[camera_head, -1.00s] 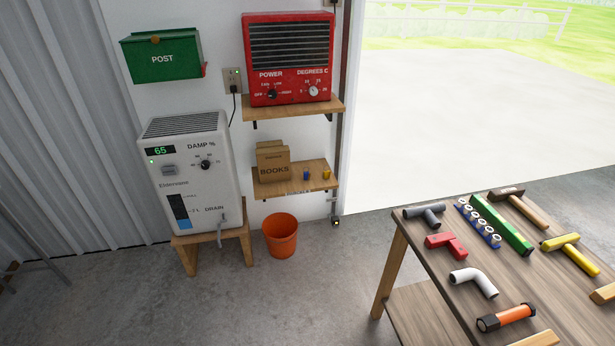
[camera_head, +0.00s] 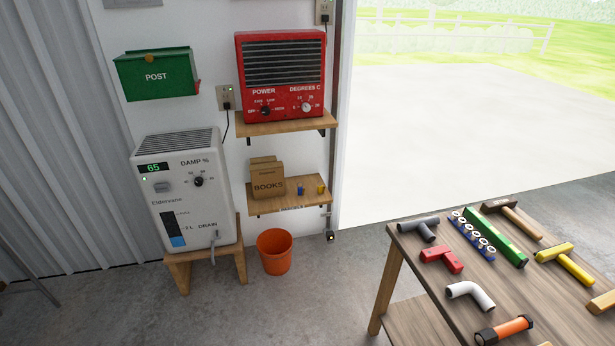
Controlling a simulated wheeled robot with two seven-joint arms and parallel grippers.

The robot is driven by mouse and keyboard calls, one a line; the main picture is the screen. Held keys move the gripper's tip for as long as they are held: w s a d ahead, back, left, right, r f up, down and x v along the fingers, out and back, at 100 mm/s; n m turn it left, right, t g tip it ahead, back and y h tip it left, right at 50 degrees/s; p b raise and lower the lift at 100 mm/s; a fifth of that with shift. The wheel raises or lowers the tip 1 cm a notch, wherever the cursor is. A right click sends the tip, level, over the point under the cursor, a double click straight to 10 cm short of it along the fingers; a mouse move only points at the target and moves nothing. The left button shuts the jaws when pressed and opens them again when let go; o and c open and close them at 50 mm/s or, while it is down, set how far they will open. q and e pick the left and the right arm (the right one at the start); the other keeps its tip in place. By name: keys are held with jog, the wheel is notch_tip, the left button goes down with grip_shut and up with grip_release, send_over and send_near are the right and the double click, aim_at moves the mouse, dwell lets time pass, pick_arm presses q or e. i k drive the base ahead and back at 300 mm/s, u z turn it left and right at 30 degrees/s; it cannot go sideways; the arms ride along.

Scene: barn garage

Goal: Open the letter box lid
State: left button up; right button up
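The green letter box (camera_head: 156,78) marked POST hangs on the white wall at the upper left of the head view. Its lid (camera_head: 152,56) is down, with a round brass-coloured knob (camera_head: 149,58) at its front edge. A small red flag piece (camera_head: 197,86) sticks out at its right side. Neither of my grippers shows in this view.
A white dehumidifier (camera_head: 187,190) stands on a wooden stool below the box. A red heater (camera_head: 281,75) sits on a shelf to the right. An orange bucket (camera_head: 274,252) is on the floor. A workbench (camera_head: 545,290) with tools fills the lower right.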

aim_at(149, 56)
jog(key=u, duration=0.75)
jog(key=i, duration=1.7)
jog(key=z, duration=0.8)
